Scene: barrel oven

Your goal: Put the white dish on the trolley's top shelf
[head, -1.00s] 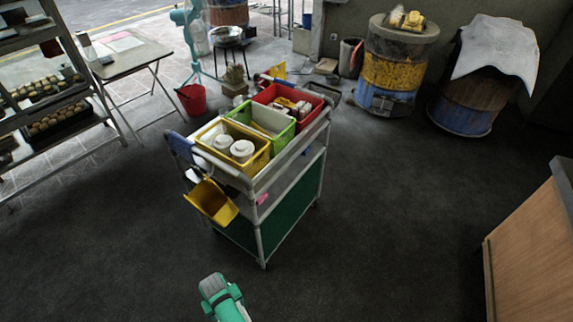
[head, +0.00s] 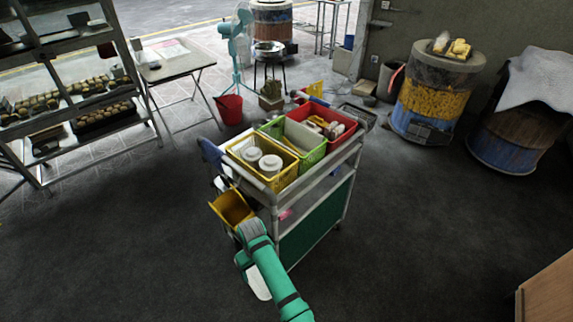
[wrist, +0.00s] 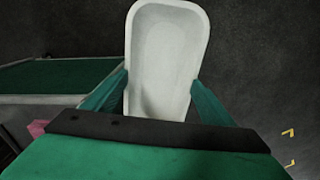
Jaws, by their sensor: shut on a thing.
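The white dish (wrist: 168,45) is a long, shallow tray with rounded corners. In the wrist view my gripper (wrist: 160,84) is shut on it, with one green finger at each side. In the head view the dish's end (head: 259,284) shows below my green arm, beside the trolley's near side and lower than its top. The trolley's top shelf (head: 318,181) has a pale rim and carries a yellow basket (head: 274,181), a green basket (head: 311,158) and a red basket (head: 345,134). My arm hides part of the dish and the fingers in the head view.
A yellow bin (head: 232,207) hangs on the trolley's left end, close to my arm. White round containers (head: 270,164) fill the yellow basket. Barrel ovens (head: 433,95) stand at the back right and a rack (head: 72,95) at the left. The dark floor right of the trolley is clear.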

